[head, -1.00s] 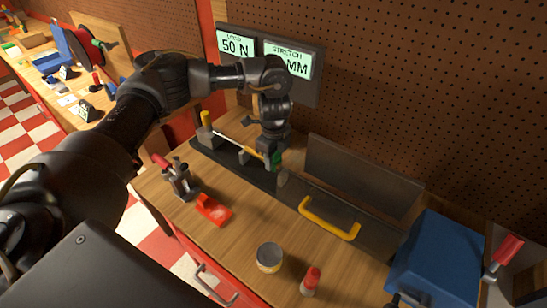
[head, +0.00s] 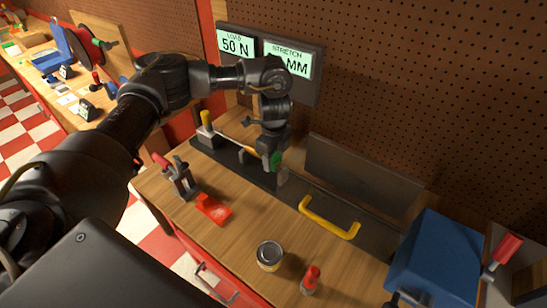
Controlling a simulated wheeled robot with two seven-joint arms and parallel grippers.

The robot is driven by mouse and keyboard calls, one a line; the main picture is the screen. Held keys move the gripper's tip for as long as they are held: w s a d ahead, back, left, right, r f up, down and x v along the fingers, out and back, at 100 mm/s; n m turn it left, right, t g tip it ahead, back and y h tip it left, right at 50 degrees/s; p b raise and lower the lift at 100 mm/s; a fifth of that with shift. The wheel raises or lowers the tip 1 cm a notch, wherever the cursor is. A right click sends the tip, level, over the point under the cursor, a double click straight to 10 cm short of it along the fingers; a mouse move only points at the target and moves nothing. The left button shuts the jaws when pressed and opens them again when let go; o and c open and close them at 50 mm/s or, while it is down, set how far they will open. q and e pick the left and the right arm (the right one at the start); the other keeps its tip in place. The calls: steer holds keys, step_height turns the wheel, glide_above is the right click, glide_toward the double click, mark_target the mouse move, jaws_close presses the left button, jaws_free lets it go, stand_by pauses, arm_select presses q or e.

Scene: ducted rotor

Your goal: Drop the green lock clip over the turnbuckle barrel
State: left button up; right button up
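My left gripper (head: 273,149) reaches down over the dark rig on the bench, by the upright grey blocks. It appears shut on the green lock clip (head: 275,162), which shows at its fingertips. The fingers hide part of the clip. The yellow turnbuckle barrel (head: 252,152) lies on the rod line just left of the gripper, and its right end is hidden. I cannot tell whether the clip touches the barrel. My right gripper is not in view.
A red-handled clamp (head: 180,178) and a red part (head: 213,208) stand in front of the rig. A yellow handle (head: 329,219), a can (head: 269,256), a red-topped bottle (head: 311,280) and a blue box (head: 438,259) are to the right. Displays (head: 264,52) hang behind.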

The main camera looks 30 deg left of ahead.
arm_select(q)
steer(key=shift+o, duration=1)
step_height(320, 180, up, 11)
steer(key=shift+f+b, duration=0.1)
steer(key=shift+b, duration=0.55)
